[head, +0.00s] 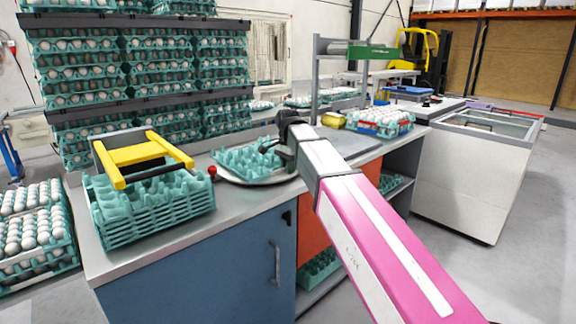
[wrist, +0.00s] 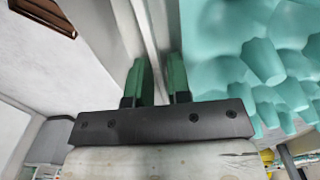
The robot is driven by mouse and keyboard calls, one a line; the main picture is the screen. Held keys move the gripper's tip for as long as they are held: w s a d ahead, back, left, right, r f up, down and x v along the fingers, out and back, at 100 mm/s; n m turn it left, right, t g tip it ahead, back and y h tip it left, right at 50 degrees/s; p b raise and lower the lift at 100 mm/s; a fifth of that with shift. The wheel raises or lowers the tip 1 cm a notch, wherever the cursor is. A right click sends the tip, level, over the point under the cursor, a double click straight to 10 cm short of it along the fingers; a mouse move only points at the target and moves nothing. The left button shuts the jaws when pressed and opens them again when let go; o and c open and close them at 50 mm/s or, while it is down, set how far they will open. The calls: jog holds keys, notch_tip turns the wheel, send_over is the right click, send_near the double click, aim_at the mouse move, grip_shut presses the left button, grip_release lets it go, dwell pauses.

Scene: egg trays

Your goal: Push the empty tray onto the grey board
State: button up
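The empty teal tray (head: 240,158) rests on a round metal plate (head: 232,181) on the counter; my arm's end hides part of its right side. A flat grey board (head: 362,141) lies on the counter right of it, partly hidden by my arm. My gripper (head: 284,152) is low beside the tray's right side. In the wrist view the two green fingertips of my gripper (wrist: 157,75) stand a little apart with nothing seen between them. The teal tray (wrist: 225,60) fills the right side there, close to the right finger; I cannot tell whether they touch.
A stack of teal trays (head: 150,212) with a yellow-handled frame (head: 140,155) stands at the counter's left, near a red knob (head: 212,171). A filled egg tray (head: 380,122) and a yellow object (head: 333,120) stand behind the board. Egg racks (head: 160,75) rise behind.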

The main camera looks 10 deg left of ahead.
grip_shut()
